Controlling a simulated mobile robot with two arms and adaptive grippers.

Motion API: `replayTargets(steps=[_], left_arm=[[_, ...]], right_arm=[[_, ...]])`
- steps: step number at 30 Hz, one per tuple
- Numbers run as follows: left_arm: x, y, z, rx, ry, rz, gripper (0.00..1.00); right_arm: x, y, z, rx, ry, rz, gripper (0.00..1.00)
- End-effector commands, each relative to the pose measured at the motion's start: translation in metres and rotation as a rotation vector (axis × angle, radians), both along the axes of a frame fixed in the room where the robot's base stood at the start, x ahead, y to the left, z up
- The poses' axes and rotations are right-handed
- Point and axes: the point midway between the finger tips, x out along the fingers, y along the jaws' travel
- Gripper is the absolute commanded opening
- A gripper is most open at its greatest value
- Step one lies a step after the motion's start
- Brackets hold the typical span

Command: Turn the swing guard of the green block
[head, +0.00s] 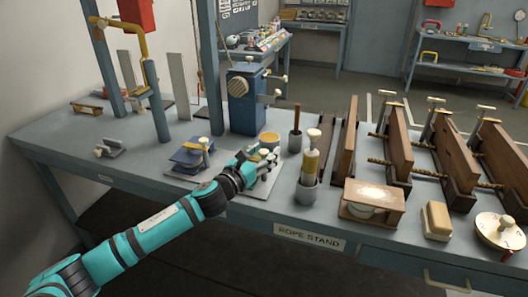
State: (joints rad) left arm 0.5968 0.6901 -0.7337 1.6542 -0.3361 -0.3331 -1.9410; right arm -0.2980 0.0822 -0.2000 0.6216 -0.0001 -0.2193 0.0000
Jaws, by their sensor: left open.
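My left gripper (258,160) reaches over the grey table from the left, its teal arm coming from the lower left. Its fingers look spread and I see nothing held between them. It is at a small fitting with pale knobs on a light base plate (262,188), and covers much of it. I cannot tell whether it touches the fitting. I cannot make out a green block or its swing guard; part of the fitting is hidden by the gripper. A blue block with a pale knob (187,157) sits on its own plate to the left. My right gripper is not in view.
A tall blue housing (244,103) stands behind the gripper. A yellow-topped tub (269,140) and a grey cup with a brush (308,188) stand close by. Wooden clamp boards (398,148) fill the right. Blue posts rise at the left; the table's front left is clear.

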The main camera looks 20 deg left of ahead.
Motion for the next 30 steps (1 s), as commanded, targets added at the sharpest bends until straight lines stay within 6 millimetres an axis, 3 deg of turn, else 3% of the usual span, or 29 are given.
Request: replayTargets(steps=[9, 21, 30], left_arm=[[0.0021, -0.0006, 0.0, 0.0, 0.0, 0.0, 0.5], [0.0019, -0.0004, 0.0, 0.0, 0.0, 0.001, 0.0], [0.0018, -0.0004, -0.0003, 0.0, 0.0, 0.0, 0.0]], right_arm=[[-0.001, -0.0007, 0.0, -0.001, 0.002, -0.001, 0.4], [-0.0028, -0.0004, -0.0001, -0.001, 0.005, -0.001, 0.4], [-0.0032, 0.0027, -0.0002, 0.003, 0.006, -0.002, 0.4]])
